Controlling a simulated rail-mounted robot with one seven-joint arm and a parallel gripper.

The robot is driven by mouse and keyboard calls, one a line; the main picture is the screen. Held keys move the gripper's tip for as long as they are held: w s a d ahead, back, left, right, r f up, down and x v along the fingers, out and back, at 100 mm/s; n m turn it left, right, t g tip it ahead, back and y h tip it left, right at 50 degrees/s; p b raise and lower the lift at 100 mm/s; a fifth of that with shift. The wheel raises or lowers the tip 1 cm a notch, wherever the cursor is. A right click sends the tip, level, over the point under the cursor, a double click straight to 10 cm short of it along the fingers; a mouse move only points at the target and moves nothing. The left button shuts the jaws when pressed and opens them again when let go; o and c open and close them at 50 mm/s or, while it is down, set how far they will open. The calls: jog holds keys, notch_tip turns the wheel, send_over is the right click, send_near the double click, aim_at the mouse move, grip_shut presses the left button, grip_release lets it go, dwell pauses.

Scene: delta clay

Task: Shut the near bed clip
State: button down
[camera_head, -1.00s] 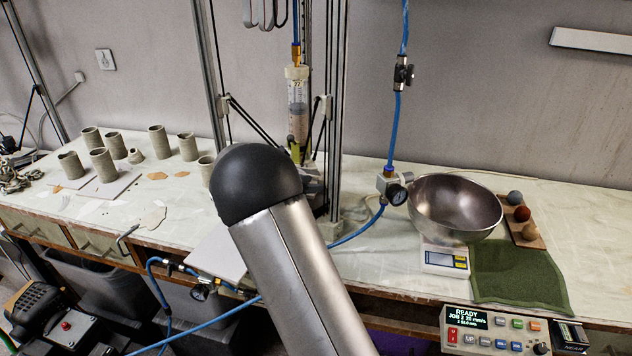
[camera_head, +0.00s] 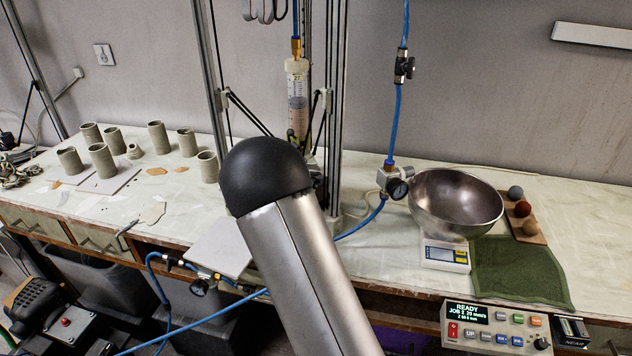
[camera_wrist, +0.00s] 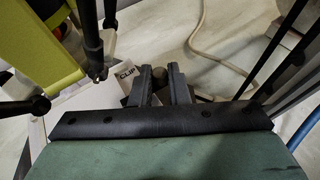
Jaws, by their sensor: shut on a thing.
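In the wrist view my gripper (camera_wrist: 160,82) is shut on a small dark rounded piece, seemingly the near bed clip (camera_wrist: 160,72), between its two dark fingertips. A pale plate edge (camera_wrist: 85,97) shows left of the fingers. Whether the clip is open or shut cannot be told. In the head view my own arm hides the gripper and the clip.
A yellow-green part (camera_wrist: 38,45) with a dark rod and nozzle tip (camera_wrist: 97,70) is close at left in the wrist view. Frame uprights (camera_head: 335,120), a blue hose (camera_head: 363,222) and a steel bowl (camera_head: 455,203) stand right of my arm. Several clay cylinders (camera_head: 102,160) are at left.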

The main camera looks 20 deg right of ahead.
jog(key=shift+n+t, duration=0.5)
jog(key=shift+t, duration=0.1)
jog(key=c, duration=1.4)
grip_release()
jog(key=v, duration=0.5)
jog(key=b+v, duration=0.1)
jog(key=v, duration=0.5)
jog(key=b+v, duration=0.1)
jog(key=v, duration=0.5)
jog(key=shift+r, duration=0.4)
